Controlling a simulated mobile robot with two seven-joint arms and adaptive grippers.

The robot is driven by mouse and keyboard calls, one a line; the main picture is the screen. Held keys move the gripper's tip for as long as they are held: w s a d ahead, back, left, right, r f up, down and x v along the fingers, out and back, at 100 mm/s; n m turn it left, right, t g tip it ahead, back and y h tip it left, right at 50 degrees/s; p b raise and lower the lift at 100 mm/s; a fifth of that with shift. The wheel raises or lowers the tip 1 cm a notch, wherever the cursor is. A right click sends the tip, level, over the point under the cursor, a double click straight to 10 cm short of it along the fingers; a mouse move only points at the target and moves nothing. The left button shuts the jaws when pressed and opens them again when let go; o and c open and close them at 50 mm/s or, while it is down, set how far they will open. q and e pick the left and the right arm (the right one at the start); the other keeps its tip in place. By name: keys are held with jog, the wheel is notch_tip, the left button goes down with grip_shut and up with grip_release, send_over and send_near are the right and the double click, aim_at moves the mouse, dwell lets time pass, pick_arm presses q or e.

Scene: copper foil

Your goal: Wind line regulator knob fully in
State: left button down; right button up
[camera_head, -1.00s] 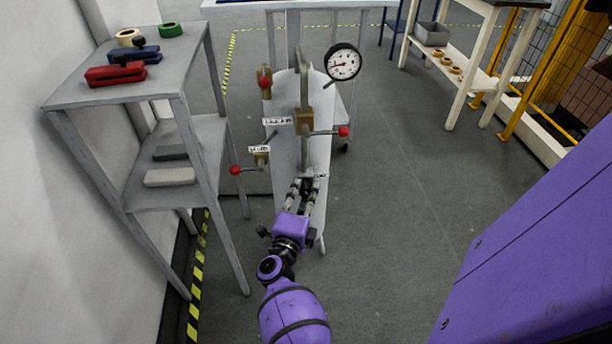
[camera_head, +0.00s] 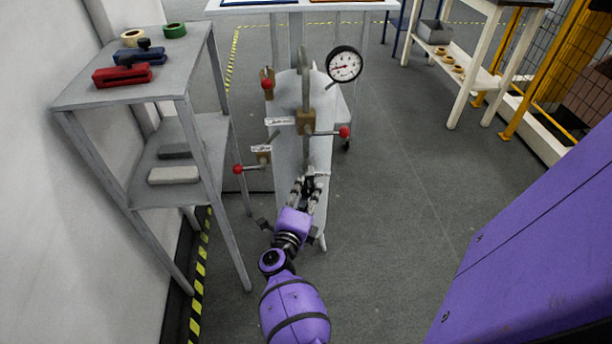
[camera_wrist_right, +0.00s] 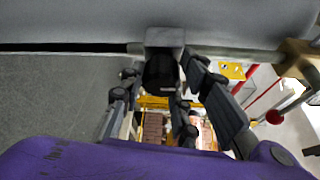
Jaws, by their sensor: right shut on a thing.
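The black regulator knob (camera_head: 309,184) is at the lower end of the pipework on the upright grey panel (camera_head: 318,150). In the right wrist view the knob (camera_wrist_right: 160,73) sticks out below a grey block, with one finger on each side of it. My right gripper (camera_head: 309,181) is shut on the knob, and its fingers hide part of it in the head view. A round white pressure gauge (camera_head: 344,64) with a black rim is at the panel's upper right. My left gripper is not in view.
Red-tipped valve levers stick out near the gripper: one at right (camera_head: 344,132), one at lower left (camera_head: 238,169), one at upper left (camera_head: 267,84). A grey shelf (camera_head: 80,93) with clamps and tape rolls stands left. Floor right of the panel is clear.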

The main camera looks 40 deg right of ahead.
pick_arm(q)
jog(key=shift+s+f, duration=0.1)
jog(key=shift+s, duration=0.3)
pick_arm(e)
jog(key=shift+s+d+f, duration=0.2)
jog(key=shift+s+f, duration=0.1)
jog(key=o, duration=1.1)
jog(key=shift+c, duration=0.2)
jog(key=shift+w+r, duration=0.1)
jog(key=shift+w, duration=0.05)
jog(key=shift+a, duration=0.2)
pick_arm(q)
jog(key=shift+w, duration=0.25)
pick_arm(e)
jog(key=v, duration=1.1)
jog(key=shift+s+a+r, duration=0.15)
jog(key=shift+s+a, duration=0.05)
jog(key=shift+s, duration=0.15)
